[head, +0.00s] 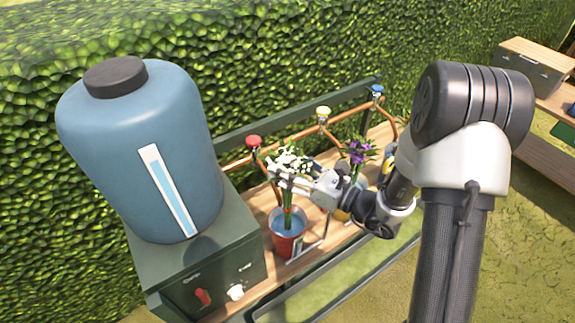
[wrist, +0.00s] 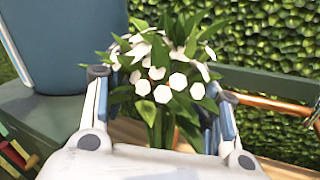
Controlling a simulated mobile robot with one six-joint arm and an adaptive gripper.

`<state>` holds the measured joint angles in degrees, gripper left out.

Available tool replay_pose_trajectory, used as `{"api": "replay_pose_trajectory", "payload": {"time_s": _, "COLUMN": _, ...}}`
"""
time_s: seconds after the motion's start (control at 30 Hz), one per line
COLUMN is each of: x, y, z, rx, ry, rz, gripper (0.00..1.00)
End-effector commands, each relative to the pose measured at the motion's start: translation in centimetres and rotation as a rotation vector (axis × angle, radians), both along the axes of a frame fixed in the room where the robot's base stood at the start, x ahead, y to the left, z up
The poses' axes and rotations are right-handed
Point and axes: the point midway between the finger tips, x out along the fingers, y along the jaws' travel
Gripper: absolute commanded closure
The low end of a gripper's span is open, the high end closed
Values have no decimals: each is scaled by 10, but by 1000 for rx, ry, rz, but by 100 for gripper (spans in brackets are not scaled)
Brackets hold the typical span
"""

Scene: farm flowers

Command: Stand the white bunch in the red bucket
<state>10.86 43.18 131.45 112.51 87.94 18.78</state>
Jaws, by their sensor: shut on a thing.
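The white bunch (head: 289,160) has white blossoms and green leaves and stands roughly upright. My gripper (head: 290,183) is shut on it below the blossoms. The stems reach down into the mouth of the red bucket (head: 289,246), which has bluish water inside. I cannot tell whether the stem ends touch the bucket's bottom. In the wrist view the white bunch (wrist: 165,85) fills the space between the two fingers of my gripper (wrist: 160,112). The red bucket is not seen there.
A big blue tank (head: 140,150) stands on a green box at left. Red (head: 254,141), yellow (head: 323,111) and blue (head: 377,90) taps sit on copper pipes behind the wooden bench. A purple bunch (head: 359,152) stands to the right, its container partly hidden by my arm.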

Motion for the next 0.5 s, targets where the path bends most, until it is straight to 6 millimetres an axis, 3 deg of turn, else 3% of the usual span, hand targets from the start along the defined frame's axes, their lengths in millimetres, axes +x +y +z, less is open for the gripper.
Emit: {"api": "replay_pose_trajectory", "payload": {"time_s": 0.5, "x": 0, "y": 0, "z": -44, "rx": 1, "ry": -2, "rz": 0, "gripper": 100}}
